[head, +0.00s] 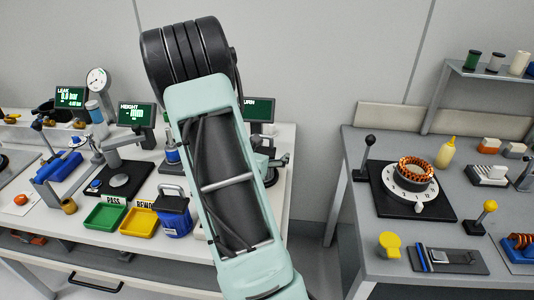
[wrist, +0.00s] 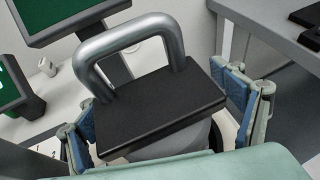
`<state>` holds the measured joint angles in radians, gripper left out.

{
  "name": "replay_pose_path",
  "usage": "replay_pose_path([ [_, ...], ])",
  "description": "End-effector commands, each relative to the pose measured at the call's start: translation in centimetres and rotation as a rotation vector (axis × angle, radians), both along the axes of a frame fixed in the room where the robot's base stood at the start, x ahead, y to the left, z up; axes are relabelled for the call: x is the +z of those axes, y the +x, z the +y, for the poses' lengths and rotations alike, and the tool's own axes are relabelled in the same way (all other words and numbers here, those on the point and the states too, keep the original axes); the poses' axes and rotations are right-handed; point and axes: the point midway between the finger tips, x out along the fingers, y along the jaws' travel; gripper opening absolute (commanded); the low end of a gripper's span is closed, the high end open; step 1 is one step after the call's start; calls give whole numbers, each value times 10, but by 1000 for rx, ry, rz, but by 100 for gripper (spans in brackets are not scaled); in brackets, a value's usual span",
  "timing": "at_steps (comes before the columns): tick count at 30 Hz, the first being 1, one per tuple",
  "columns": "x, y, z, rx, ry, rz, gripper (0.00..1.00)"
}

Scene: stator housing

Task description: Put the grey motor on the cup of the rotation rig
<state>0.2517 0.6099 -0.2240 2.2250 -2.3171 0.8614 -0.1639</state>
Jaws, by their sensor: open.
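The grey motor (wrist: 160,112) fills the middle of the wrist view, with a black square top plate, a bent metal handle and a grey round body below. My gripper (wrist: 163,118) is open, one blue-padded finger on each side of the motor; contact cannot be told. A white surface with dark numerals (wrist: 42,160), perhaps the rotation rig's dial, shows at lower left. A dark curved rim (wrist: 216,138) shows beside the motor's body; whether it is the cup, and whether the motor sits in it, cannot be told. In the head view my arm hides gripper and motor.
A blue motor with a handle (head: 176,222) stands left of my arm, near green (head: 105,217) and yellow (head: 140,222) trays. A screen (head: 262,109) stands behind my arm. The right bench holds a copper-wound ring (head: 415,170) on a white dial. A gap separates the benches.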

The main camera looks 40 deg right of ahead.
Motion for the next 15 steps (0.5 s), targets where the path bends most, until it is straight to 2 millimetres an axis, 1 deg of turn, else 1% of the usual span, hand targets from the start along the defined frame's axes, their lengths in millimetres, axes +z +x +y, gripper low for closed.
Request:
replay_pose_path([
  [5, 12, -10, 26, 3, 1, -2, 86],
  [12, 32, -28, 68, 4, 0, -3, 86],
  [15, 38, -35, 82, 2, 1, -2, 86],
])
